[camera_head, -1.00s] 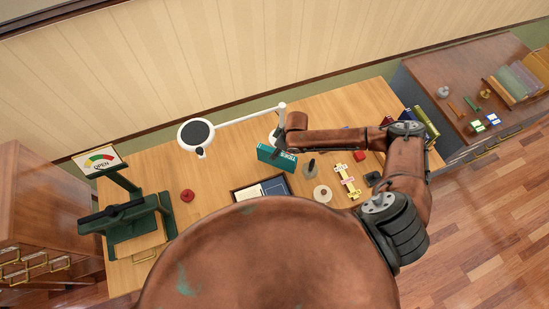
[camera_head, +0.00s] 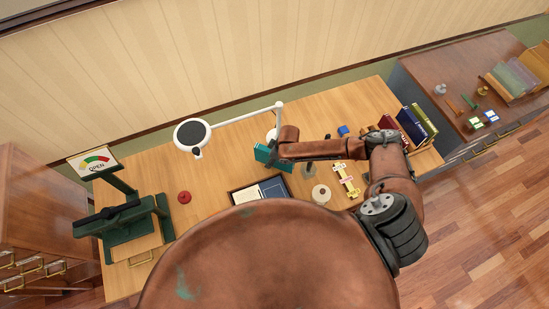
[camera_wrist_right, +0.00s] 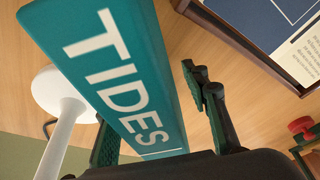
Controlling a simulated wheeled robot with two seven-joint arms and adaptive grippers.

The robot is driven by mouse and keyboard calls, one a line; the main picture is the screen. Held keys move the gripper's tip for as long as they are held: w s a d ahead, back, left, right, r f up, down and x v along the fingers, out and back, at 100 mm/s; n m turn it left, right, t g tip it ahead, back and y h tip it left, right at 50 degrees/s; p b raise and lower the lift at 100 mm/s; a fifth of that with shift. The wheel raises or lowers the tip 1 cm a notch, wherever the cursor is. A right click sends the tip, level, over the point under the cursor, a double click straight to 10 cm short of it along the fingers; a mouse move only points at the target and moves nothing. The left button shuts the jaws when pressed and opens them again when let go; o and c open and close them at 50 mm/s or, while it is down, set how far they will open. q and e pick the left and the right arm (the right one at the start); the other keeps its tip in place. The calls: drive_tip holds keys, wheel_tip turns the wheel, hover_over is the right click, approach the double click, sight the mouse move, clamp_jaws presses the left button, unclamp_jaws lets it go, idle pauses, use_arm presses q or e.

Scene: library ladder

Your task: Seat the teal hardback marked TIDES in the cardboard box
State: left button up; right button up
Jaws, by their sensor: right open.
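The teal hardback (camera_head: 263,154) stands on the desk below the lamp post in the head view, partly hidden by my right arm. In the right wrist view its spine (camera_wrist_right: 115,75), with TIDES in white letters, fills the upper left and crosses the space between the fingers. My right gripper (camera_wrist_right: 146,98) is open, one finger partly hidden behind the book and the other apart from it on the right. In the head view the right gripper (camera_head: 282,151) is at the book's right end. I cannot clearly make out the cardboard box. My left gripper is not in view.
A white lamp (camera_head: 193,135) reaches over the desk (camera_head: 225,165). A framed tray (camera_head: 232,195), a round cream piece (camera_head: 321,194) and a yellow piece (camera_head: 346,182) lie nearby. Upright books (camera_head: 411,126) stand at the right end, a green press (camera_head: 130,220) at the left.

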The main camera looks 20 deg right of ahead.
drive_tip(key=shift+f, duration=0.1)
clamp_jaws()
idle(0.5)
